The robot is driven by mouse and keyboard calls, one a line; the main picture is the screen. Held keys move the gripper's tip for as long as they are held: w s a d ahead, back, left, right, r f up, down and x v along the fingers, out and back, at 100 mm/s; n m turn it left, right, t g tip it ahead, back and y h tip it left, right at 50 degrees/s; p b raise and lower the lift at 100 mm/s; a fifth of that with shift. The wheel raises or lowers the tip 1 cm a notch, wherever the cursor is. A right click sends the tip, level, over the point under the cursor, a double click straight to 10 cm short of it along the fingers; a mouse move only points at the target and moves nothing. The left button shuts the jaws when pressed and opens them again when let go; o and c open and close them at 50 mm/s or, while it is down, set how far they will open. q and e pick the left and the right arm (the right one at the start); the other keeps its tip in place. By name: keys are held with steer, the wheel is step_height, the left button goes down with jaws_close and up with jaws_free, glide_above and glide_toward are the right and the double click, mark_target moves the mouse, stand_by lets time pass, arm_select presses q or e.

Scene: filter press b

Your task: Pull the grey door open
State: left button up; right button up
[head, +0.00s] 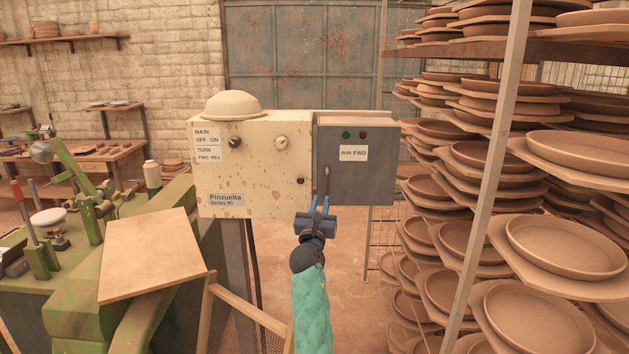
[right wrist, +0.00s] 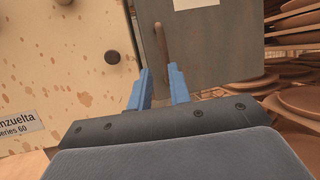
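The grey door (head: 347,187) is the front of a control box, with a "RUN FWD" label and a green and a red lamp. It looks shut. It also shows in the right wrist view (right wrist: 215,50). Its upright brown handle (head: 327,180) is near the door's left edge and shows in the right wrist view (right wrist: 162,45). My right gripper (head: 320,204) is open and empty just below the handle. In the right wrist view its blue fingertips (right wrist: 158,72) stand apart near the handle's lower end; I cannot tell whether they touch it. My left gripper is out of view.
A cream control box (head: 250,180) with knobs adjoins the door on the left. A rack of clay plates (head: 503,120) stands close on the right. A green machine (head: 180,260) with a wooden board (head: 155,255) is at the left. Floor shows between box and rack.

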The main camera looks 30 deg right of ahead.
mark_target(327, 185)
steer(key=x, duration=0.6)
steer(key=shift+d+r, duration=0.3)
steer(key=shift+r, duration=0.15)
steer(key=shift+s+d+r, duration=0.1)
steer(key=shift+d+r, duration=0.15)
steer(key=shift+r, duration=0.15)
steer(key=shift+f, duration=0.1)
steer(key=shift+w, duration=0.2)
steer(key=shift+s, duration=0.1)
jaws_close()
